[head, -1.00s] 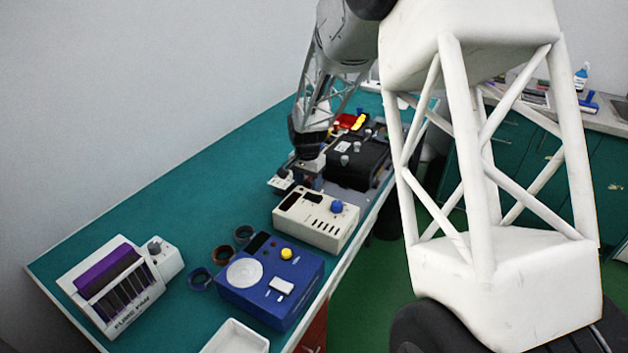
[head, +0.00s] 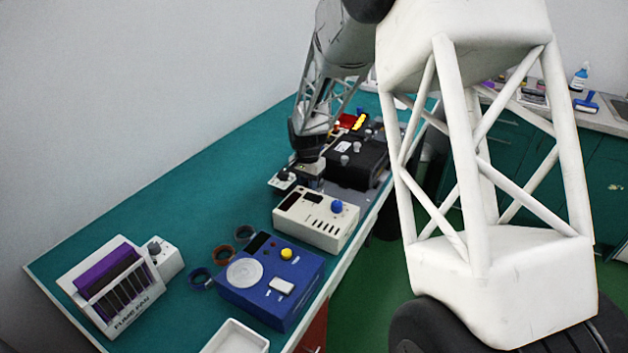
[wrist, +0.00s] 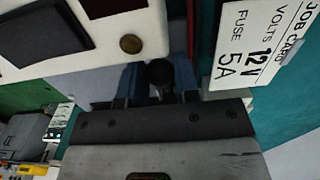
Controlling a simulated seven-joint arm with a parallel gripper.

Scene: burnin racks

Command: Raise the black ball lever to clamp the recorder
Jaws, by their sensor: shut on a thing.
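My gripper (wrist: 153,88) is shut on the black ball (wrist: 160,74) of the lever, with a blue-padded finger on each side of it in the wrist view. The lever's stem and pivot cannot be made out. In the head view my gripper (head: 309,183) is low over the bench, just beyond the cream box, and its wrist hides the ball. I cannot tell for sure which device is the recorder. A pale panel (wrist: 105,50) with a dark window and a brass-coloured round stud lies just past the fingertips in the wrist view.
A job card (wrist: 262,40) lies beside my gripper in the wrist view. On the green bench (head: 165,205) stand a cream box with a blue knob (head: 318,222), a blue box (head: 265,290), a fume fan (head: 112,290) and a black case (head: 355,165).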

